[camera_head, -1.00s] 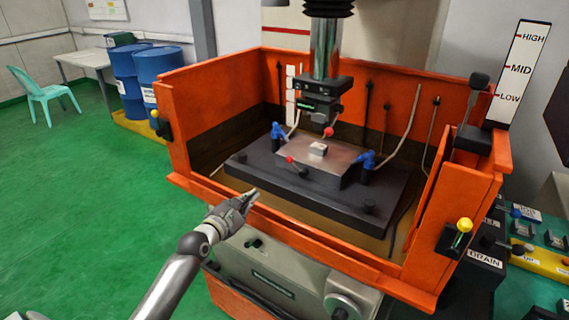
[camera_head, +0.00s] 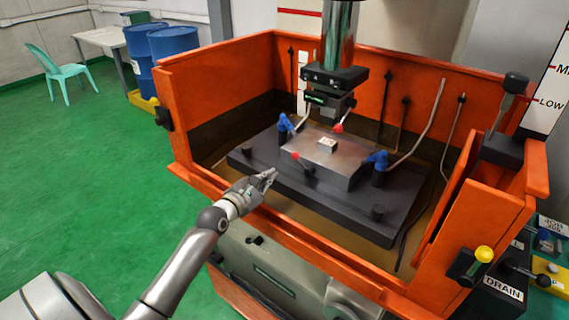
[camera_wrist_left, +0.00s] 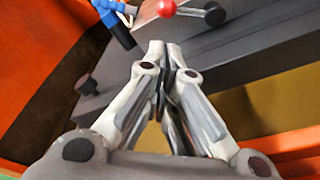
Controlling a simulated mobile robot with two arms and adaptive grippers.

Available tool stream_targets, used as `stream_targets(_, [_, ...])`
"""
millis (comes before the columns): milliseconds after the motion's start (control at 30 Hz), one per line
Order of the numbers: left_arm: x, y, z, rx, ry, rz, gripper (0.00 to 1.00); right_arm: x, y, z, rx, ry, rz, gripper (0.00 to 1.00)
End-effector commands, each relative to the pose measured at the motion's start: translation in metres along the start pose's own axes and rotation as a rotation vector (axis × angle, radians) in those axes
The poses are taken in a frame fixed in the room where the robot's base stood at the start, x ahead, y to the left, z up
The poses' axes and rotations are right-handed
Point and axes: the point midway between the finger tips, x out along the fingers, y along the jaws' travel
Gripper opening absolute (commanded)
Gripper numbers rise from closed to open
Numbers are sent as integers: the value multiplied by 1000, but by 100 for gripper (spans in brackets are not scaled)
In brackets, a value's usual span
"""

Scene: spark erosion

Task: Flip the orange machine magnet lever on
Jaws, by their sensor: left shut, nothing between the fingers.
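The orange machine (camera_head: 215,82) is an open orange tank with a dark block inside. On the block sits a grey metal plate, the magnet chuck (camera_head: 332,160). The red knob also shows at the top of the left wrist view (camera_wrist_left: 167,8). My left gripper (camera_head: 270,174) is shut and empty. It is over the tank's front edge, a little in front of and left of the lever, apart from it. My right gripper is not in view.
The machine head (camera_head: 334,85) hangs above the plate, with a second red knob (camera_head: 338,128) nearby. Blue nozzles (camera_head: 378,160) stand at the plate's sides. Two blue barrels (camera_head: 172,52) stand at the back left.

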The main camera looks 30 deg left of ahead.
Motion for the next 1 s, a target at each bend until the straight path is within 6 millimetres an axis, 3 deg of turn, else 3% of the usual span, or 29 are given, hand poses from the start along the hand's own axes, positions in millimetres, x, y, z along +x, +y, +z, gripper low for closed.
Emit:
stream_targets(133, [15,2,1,0,-1,1,0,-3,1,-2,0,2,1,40])
stream_targets(400, [58,2,1,1,-1,0,0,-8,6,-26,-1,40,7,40])
stream_targets(600, [84,1,1,1,-1,1,0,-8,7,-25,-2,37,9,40])
stream_targets(1000, [98,0,0,1,0,1,0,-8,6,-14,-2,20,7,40])
